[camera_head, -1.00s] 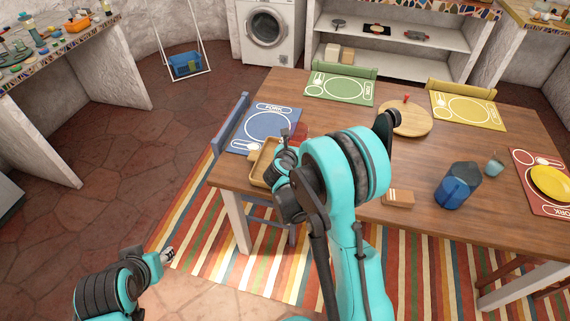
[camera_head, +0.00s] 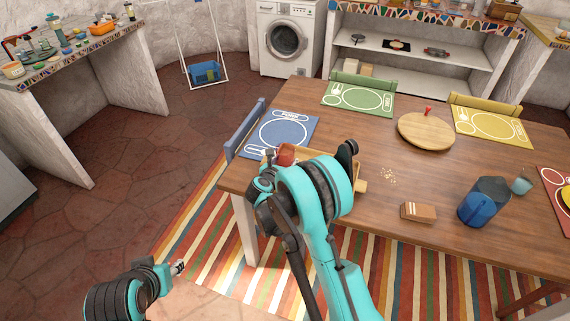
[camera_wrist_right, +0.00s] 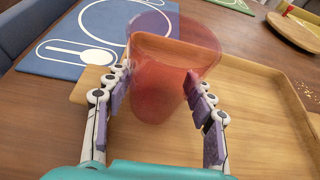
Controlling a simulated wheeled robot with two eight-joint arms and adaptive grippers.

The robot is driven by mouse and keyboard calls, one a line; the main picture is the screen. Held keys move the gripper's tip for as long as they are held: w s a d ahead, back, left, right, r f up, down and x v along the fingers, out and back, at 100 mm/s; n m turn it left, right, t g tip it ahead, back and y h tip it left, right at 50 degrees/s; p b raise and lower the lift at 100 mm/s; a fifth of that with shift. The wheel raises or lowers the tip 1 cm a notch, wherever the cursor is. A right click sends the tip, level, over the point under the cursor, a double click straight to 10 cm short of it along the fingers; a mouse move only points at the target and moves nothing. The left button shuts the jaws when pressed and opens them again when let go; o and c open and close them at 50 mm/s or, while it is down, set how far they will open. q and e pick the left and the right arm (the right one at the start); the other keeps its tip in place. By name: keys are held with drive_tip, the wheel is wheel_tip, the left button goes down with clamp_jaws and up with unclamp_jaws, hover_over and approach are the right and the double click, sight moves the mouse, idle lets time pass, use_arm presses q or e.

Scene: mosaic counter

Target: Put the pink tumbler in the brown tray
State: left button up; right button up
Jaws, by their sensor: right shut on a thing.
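The pink tumbler (camera_wrist_right: 160,95), reddish and see-through, is between the fingers of my right gripper (camera_wrist_right: 158,82), which is shut on it. Its wide rim faces up. It also shows in the head view (camera_head: 286,153), just past my right wrist. The brown tray (camera_wrist_right: 262,112), a wooden one with handles, lies under and around the tumbler in the wrist view. In the head view my right arm hides most of the tray (camera_head: 361,186). I cannot tell whether the tumbler's base touches the tray floor. My left gripper (camera_head: 178,267) is off the table at lower left; its fingers are too small to read.
A blue placemat (camera_head: 280,133) lies beyond the tray. A round board (camera_head: 426,133), a brown box (camera_head: 418,211), a blue pitcher (camera_head: 480,203) and a teal cup (camera_head: 521,186) stand to the right. Crumbs (camera_head: 389,176) lie near the tray.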

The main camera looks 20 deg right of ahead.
drive_tip(key=shift+r, duration=0.1)
drive_tip(key=o, duration=1.7)
